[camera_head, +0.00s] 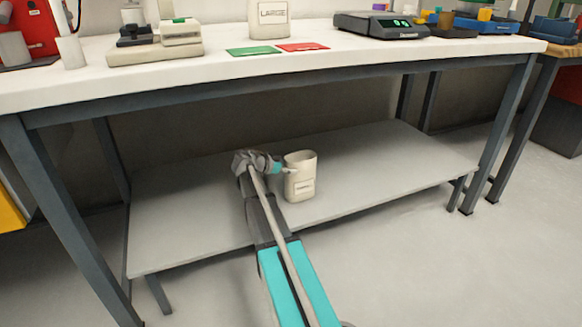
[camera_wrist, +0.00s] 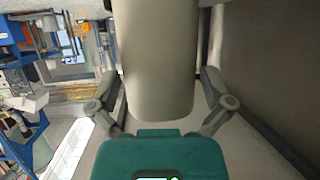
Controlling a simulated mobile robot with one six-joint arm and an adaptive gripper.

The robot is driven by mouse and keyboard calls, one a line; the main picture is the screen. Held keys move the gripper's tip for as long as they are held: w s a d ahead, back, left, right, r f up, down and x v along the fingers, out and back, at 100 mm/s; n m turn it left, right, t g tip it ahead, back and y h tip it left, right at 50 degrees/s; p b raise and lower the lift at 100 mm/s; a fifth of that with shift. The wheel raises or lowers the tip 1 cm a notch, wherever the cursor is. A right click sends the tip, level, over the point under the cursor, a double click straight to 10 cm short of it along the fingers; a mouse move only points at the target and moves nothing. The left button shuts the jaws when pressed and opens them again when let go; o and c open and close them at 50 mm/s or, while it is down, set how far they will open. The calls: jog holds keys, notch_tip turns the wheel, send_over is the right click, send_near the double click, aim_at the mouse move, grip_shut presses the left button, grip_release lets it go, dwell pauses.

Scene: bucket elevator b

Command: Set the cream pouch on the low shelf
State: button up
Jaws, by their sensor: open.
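The cream pouch (camera_head: 300,180) stands upright on the grey low shelf (camera_head: 385,165) under the table, and its base appears to rest on the shelf. It has a small label low on its front, too small to read. My gripper (camera_head: 284,168) is at the pouch's left side, partly hidden by my own arm. In the wrist view the pouch (camera_wrist: 155,55) lies between the two spread fingers of my gripper (camera_wrist: 160,92). The gripper is open, with a small gap visible beside the pouch; whether either finger touches it I cannot tell.
The white tabletop (camera_head: 215,68) overhangs the shelf. On it are a container marked LARGE (camera_head: 268,18), a green card (camera_head: 254,50), a red card (camera_head: 302,46) and a scale (camera_head: 380,25). Table legs (camera_head: 500,130) flank the shelf. The shelf is clear right of the pouch.

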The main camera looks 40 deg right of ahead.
jog(key=p+v, duration=0.4)
jog(key=v, duration=0.7)
jog(key=shift+a, duration=0.25)
jog(key=shift+s+a, duration=0.1)
jog(key=shift+s, duration=0.05)
jog(key=s+a+f+n+y, duration=0.3)
jog(key=s+a+n, duration=0.3)
jog(key=a, duration=0.3)
jog(key=s+a+f+n+t+y, duration=0.1)
jog(key=s+a+f+n+y, duration=0.3)
jog(key=a, duration=0.6)
jog(key=s+a+f+n+y, duration=0.4)
jog(key=s+a+n+y, duration=0.2)
jog(key=s+a+n, duration=0.3)
jog(key=shift+s+a+f, duration=0.15)
jog(key=shift+s+a, duration=0.1)
jog(key=shift+s, duration=0.05)
notch_tip(320, 180, up, 54)
jog(key=p, duration=5.4)
